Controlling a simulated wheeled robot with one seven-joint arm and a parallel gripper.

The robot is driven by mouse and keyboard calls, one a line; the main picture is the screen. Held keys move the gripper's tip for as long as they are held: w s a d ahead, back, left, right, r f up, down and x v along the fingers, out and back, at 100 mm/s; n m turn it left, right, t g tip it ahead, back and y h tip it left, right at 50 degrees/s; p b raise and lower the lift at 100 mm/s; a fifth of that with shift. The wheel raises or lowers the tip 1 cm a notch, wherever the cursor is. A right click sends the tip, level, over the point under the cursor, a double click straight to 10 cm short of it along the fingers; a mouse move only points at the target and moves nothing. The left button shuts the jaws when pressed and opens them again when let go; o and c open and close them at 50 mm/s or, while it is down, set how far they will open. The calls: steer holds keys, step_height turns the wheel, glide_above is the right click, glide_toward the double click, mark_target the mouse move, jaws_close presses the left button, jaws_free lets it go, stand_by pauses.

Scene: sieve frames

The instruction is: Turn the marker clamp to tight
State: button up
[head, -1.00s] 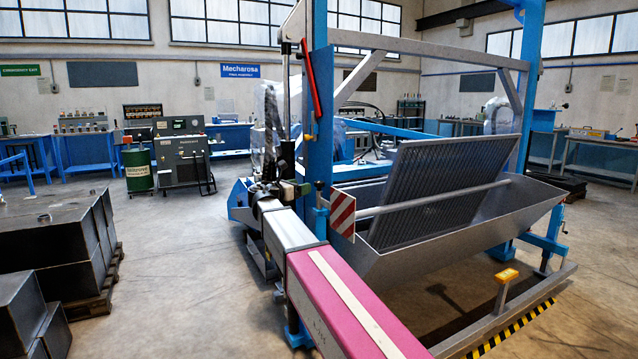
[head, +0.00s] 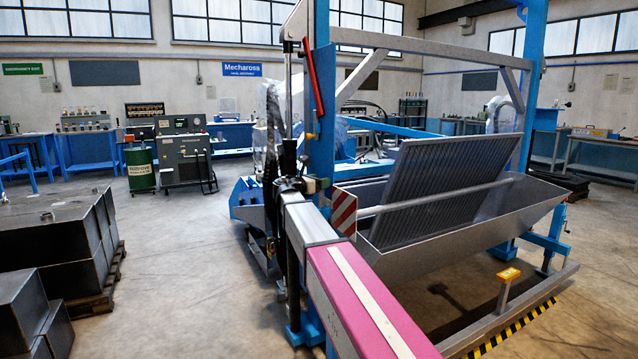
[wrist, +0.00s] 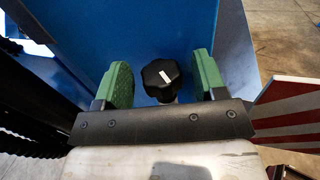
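The marker clamp shows in the wrist view as a black knob (wrist: 161,79) with a white mark on top, in front of a blue post. My gripper (wrist: 165,82) is open, with one green finger pad on each side of the knob. Gaps show between the pads and the knob, so it is not gripped. In the head view my gripper (head: 318,186) is small beside the blue post, and I cannot make out the knob there.
The blue post (head: 322,130) rises close to my gripper. A red-and-white striped plate (head: 343,213) stands just to the right, also in the wrist view (wrist: 290,108). A grey trough (head: 460,235) with a tilted screen (head: 440,190) lies beyond. Dark blocks (head: 60,240) stand left; the floor between is clear.

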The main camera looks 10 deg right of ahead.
steer(key=c, duration=0.7)
steer(key=shift+w+m+g, duration=0.1)
steer(key=shift+m+g, duration=0.2)
steer(key=shift+g, duration=0.1)
steer(key=m+g, duration=0.1)
steer(key=m+g+h, duration=0.1)
steer(key=g, duration=0.1)
steer(key=m+g+h, duration=0.1)
steer(key=shift+w+a+g, duration=0.15)
steer(key=shift+w+g, duration=0.15)
steer(key=shift+m+g+h, duration=0.5)
steer(key=shift+m+g, duration=1.5)
steer(key=shift+g, duration=1.2)
steer(key=o, duration=0.9)
steer(key=shift+o, duration=0.2)
